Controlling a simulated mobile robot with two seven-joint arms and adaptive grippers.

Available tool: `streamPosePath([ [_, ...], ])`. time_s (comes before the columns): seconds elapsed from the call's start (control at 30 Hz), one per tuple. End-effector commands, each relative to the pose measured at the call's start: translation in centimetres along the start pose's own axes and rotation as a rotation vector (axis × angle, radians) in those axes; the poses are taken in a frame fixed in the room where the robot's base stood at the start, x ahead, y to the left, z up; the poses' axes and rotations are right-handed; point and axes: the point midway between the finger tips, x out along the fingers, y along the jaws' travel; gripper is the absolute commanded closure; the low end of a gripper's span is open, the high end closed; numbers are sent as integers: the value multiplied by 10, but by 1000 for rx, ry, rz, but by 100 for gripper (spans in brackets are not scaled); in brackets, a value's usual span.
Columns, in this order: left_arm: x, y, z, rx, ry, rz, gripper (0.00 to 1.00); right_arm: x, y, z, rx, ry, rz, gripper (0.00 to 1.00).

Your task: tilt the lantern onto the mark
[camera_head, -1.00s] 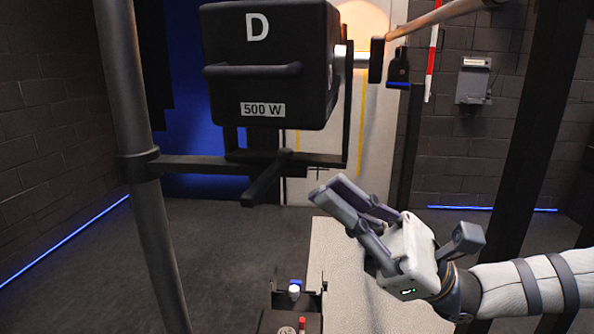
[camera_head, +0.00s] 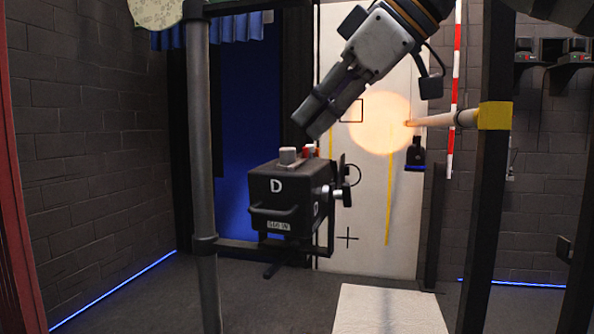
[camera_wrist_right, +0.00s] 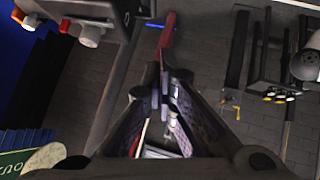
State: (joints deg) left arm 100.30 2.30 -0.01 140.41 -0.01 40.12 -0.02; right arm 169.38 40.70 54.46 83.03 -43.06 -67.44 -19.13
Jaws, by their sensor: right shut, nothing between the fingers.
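The lantern (camera_head: 270,212) is a black box marked D with a wattage label. It hangs in a yoke beside a grey upright pole, with a bar across its front and a knob on its right side. A pale round light spot (camera_head: 380,122) lies on the white panel behind. My left gripper is out of view.
The grey pole (camera_head: 202,170) stands left of the lantern and a dark post (camera_head: 493,170) stands at right. A white slab (camera_head: 385,312) lies low in front. Dark floor shows at lower left.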

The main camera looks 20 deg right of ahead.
Motion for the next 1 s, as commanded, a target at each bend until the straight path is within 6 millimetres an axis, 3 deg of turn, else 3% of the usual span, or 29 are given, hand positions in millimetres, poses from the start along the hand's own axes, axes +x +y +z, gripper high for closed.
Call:
streamPosePath([
  [0.17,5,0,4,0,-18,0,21,25,7,3,-13,-21,18,100],
  [0.6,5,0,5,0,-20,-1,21,116,8,11,-6,-18,12,100],
  [0.8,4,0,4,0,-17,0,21,132,8,29,-7,-15,14,100],
  [1.0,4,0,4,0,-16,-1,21,136,9,33,-7,-15,16,100],
])
